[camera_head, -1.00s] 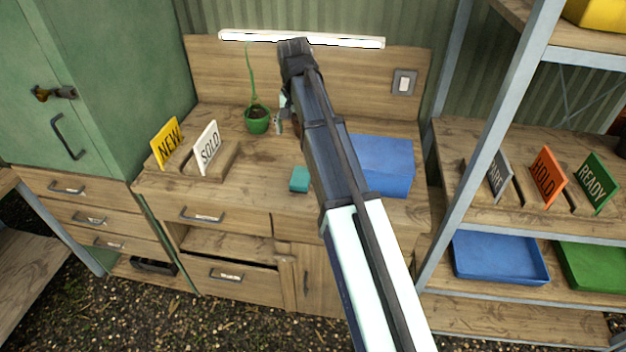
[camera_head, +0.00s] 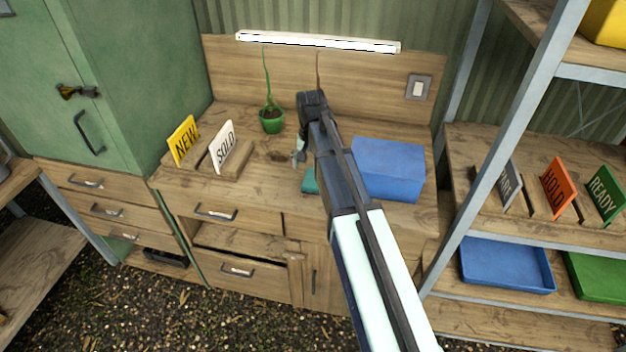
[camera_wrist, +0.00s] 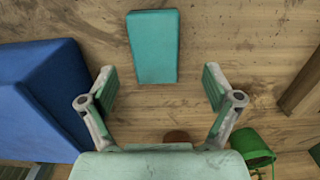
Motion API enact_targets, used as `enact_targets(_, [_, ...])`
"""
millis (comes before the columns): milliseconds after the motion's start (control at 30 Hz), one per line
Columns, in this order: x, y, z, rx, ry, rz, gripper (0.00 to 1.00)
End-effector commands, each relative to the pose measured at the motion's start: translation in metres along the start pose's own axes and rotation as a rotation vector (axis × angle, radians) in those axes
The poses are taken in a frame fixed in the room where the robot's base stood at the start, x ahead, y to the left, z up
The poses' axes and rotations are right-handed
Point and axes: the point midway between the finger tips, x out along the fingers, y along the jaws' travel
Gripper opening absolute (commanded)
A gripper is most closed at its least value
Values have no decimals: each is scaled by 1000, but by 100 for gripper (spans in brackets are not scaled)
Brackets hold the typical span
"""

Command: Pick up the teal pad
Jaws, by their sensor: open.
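The teal pad (camera_head: 309,182) lies on the wooden bench top, partly hidden behind my arm in the head view. In the wrist view the whole teal pad (camera_wrist: 153,46) shows as a small block ahead of my gripper, roughly centred between the fingers. My gripper (camera_wrist: 160,88) is open and empty, with its two fingers spread wider than the pad. In the head view my gripper (camera_head: 299,153) hangs above the bench, close behind the pad. The gap in height between fingers and pad is hard to tell.
A blue box (camera_head: 388,168) stands right of the pad; in the wrist view the blue box (camera_wrist: 40,95) is close by the left finger. A green plant pot (camera_head: 272,121) stands behind.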

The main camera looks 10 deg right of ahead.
Motion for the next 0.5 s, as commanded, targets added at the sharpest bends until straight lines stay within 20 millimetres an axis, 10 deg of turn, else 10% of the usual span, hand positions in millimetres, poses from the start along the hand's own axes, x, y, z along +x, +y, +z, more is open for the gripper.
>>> enact_targets(500, [46, 6, 1, 0, -2, 1, 90])
